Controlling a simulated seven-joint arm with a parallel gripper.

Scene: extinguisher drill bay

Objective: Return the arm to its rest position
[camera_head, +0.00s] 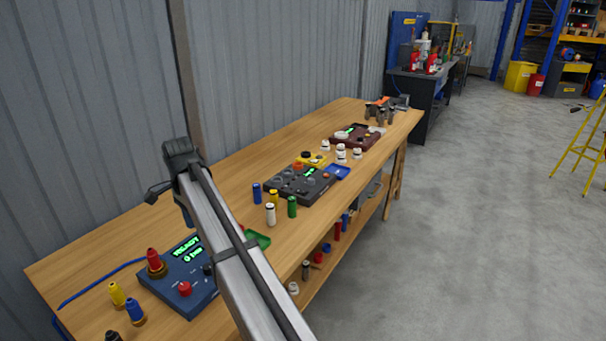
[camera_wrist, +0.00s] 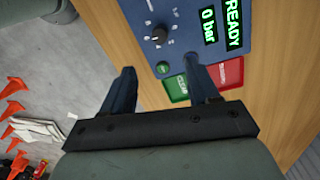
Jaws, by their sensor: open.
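My gripper (camera_wrist: 160,66) is open, with two separate dark fingers and nothing between them. In the wrist view it is over the front edge of the wooden bench (camera_wrist: 112,40), beside a blue control box (camera_wrist: 185,15). The box has a black knob and green text reading READY and 0 bar. A green tray (camera_wrist: 177,88) and a red tray (camera_wrist: 230,74) lie near the right finger. In the head view my arm crosses in front of the bench and hides part of the blue box (camera_head: 165,290).
A dark panel (camera_head: 298,184) and several small cylinders are farther along the bench. Orange cones (camera_wrist: 17,84) and a white cloth (camera_wrist: 38,130) are on the floor. Open floor lies right of the bench.

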